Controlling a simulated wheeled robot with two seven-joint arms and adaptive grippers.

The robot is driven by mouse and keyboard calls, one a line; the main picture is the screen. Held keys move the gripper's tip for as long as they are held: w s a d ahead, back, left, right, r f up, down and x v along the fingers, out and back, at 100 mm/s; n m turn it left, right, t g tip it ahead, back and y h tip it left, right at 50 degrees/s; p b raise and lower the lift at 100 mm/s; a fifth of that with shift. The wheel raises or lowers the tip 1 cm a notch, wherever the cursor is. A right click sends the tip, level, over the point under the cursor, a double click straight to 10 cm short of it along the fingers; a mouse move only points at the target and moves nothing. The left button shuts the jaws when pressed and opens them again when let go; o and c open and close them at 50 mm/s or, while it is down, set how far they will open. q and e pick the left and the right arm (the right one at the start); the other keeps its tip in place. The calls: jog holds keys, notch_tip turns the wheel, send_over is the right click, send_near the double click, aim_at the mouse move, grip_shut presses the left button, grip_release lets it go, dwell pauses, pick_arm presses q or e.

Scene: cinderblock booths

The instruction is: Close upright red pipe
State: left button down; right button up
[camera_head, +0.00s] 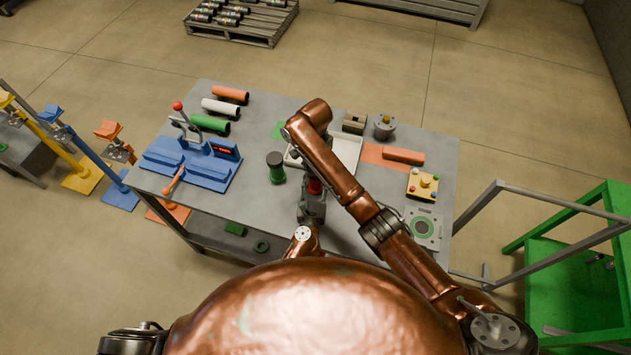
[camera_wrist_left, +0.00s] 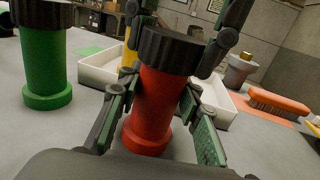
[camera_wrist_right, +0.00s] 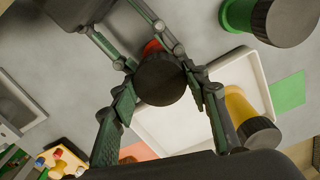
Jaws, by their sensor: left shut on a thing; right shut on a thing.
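The red pipe (camera_wrist_left: 148,110) stands upright on the grey table with a black cap (camera_wrist_left: 170,50) on its top end. A bit of its red body also shows in the head view (camera_head: 315,187). My left gripper (camera_wrist_left: 155,118) is shut around the red body, one finger on each side. My right gripper (camera_wrist_right: 163,85) is shut on the black cap (camera_wrist_right: 161,79) from above. In the head view my right arm hides most of the pipe and cap. Whether the cap is fully seated cannot be told.
A green pipe (camera_head: 276,175) with a dark cap stands left of the red one. A blue fixture (camera_head: 190,165) stands at left, a button box (camera_head: 422,185) at right.

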jog(key=shift+m, duration=0.7)
jog(key=o, duration=1.3)
jog(key=shift+r, duration=0.15)
jog(key=r, duration=0.4)
jog(key=shift+w+d, duration=0.1)
jog(key=shift+w, duration=0.2)
jog(key=shift+s+r, duration=0.2)
jog(key=shift+s, duration=0.05)
jog(key=shift+c, duration=0.4)
